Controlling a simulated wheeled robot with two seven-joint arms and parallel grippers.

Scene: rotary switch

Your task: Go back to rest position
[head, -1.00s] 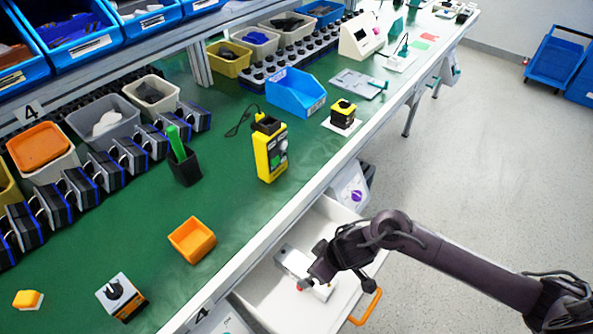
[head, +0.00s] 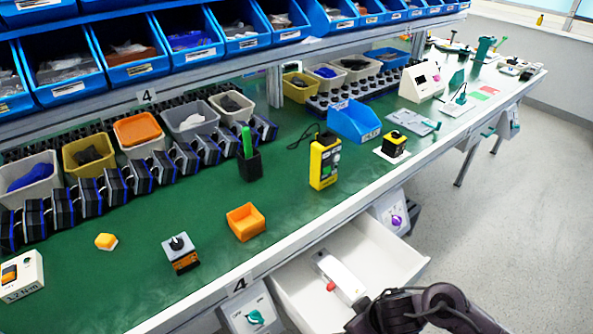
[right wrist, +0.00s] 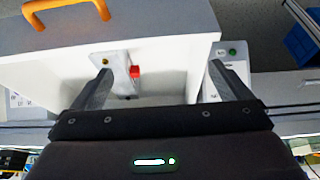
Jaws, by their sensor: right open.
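My right arm shows at the bottom right of the head view, by the open drawer's front; its gripper tips cannot be made out there. In the right wrist view my right gripper (right wrist: 160,70) is open, with nothing between its fingers. Beyond the fingers lies the white drawer (right wrist: 185,85) with a light box (right wrist: 112,65) that has a red knob (right wrist: 135,71). In the head view this box (head: 338,277) lies inside the drawer (head: 403,262). A rotary switch with a black knob (head: 180,254) stands on the green bench. My left gripper is out of view.
The bench (head: 120,225) holds an orange tray (head: 246,222), a yellow device (head: 323,160) and a blue bin (head: 354,122). Panels with a teal knob (head: 255,318) and a purple knob (head: 397,221) flank the drawer. The floor (head: 480,220) at right is clear.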

